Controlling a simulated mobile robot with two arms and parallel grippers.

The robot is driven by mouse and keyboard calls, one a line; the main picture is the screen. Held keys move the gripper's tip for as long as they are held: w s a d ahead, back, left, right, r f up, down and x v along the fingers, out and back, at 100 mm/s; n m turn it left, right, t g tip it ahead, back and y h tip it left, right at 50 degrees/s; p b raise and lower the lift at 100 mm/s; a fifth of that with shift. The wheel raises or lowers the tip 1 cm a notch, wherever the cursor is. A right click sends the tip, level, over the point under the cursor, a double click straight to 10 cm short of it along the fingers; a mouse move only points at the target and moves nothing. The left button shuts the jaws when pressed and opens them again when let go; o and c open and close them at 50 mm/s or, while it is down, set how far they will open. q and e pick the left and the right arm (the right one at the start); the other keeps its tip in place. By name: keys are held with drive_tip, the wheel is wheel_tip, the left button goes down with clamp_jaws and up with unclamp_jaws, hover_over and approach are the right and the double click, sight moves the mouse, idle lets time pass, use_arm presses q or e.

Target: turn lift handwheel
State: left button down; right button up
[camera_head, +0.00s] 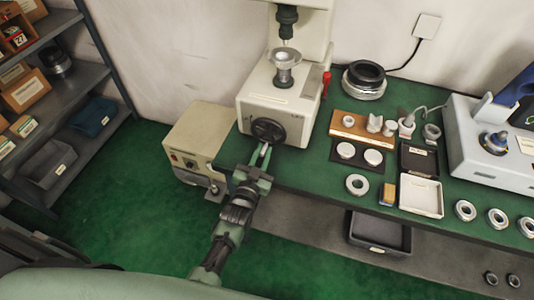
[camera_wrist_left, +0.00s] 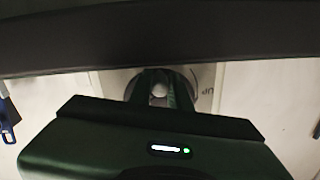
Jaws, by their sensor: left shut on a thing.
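The lift handwheel (camera_head: 267,129) is a dark round wheel on the front of a cream machine (camera_head: 270,98). My left gripper (camera_head: 264,150) reaches up to the wheel's lower edge and is shut on it. In the left wrist view the gripper's fingers (camera_wrist_left: 160,92) close around a small pale round knob (camera_wrist_left: 159,89). Most of the wheel is hidden there. My right gripper is in neither view.
A beige box (camera_head: 198,140) stands left of the machine. To the right, the green bench (camera_head: 320,170) holds a wooden block (camera_head: 355,127), a white tray (camera_head: 421,195) and several rings. A red lever (camera_head: 326,82) sits on the machine's right side. Shelves (camera_head: 60,100) stand at far left.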

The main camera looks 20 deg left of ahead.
sight(252, 129)
use_arm(q)
drive_tip(key=a+m, duration=0.1)
drive_tip(key=m, duration=0.2)
drive_tip(key=shift+a+r+m, duration=0.1)
drive_tip(key=shift+a+m, duration=0.3)
drive_tip(key=m, duration=0.1)
drive_tip(key=a+m, duration=0.1)
drive_tip(key=m, duration=0.1)
drive_tip(key=r+m, duration=0.1)
drive_tip(key=shift+a+r+m, duration=0.1)
drive_tip(key=shift+a+m, duration=0.2)
drive_tip(key=m, duration=0.1)
drive_tip(key=r+m, duration=0.1)
drive_tip(key=m, duration=0.1)
drive_tip(key=a+r+m+b, duration=0.1)
drive_tip(key=m, duration=0.1)
drive_tip(key=shift+w, duration=0.1)
drive_tip(key=shift+a+r+m+h, duration=0.15)
drive_tip(key=shift+r+m, duration=0.3)
drive_tip(key=shift+m, duration=0.55)
drive_tip(key=shift+r+m+h, duration=0.15)
drive_tip(key=shift+r+m, duration=0.3)
drive_tip(key=shift+m, duration=0.55)
drive_tip(key=c, duration=1.3)
unclamp_jaws()
